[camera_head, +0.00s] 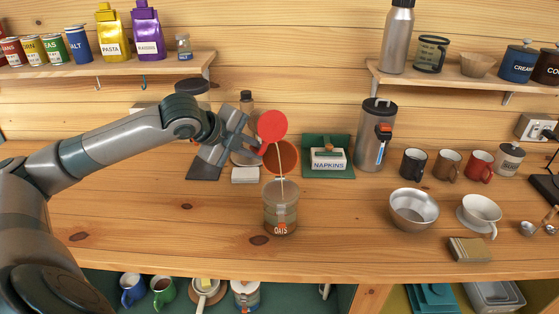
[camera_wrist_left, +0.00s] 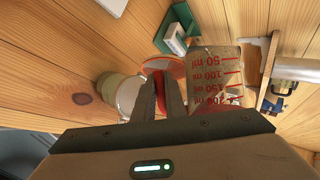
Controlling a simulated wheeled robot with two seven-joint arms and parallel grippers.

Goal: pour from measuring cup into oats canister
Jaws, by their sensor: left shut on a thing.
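My left gripper (camera_head: 256,146) is shut on the measuring cup, above and slightly left of the oats canister. In the left wrist view the measuring cup (camera_wrist_left: 215,82) is clear with red ml marks, beside my fingers. In the head view it looks tipped, with a red round face (camera_head: 271,126) towards me. A thin pale stream runs from below that face down into the oats canister (camera_head: 280,212). The canister is clear, labelled OATS, and stands upright on the counter with brownish contents low down. My right gripper is not in view.
A napkin box (camera_head: 328,158) on a green tray, a tall steel flask (camera_head: 375,140) and several mugs stand behind. A metal bowl (camera_head: 413,209) and a white cup (camera_head: 479,213) are to the right. The counter front left of the canister is clear.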

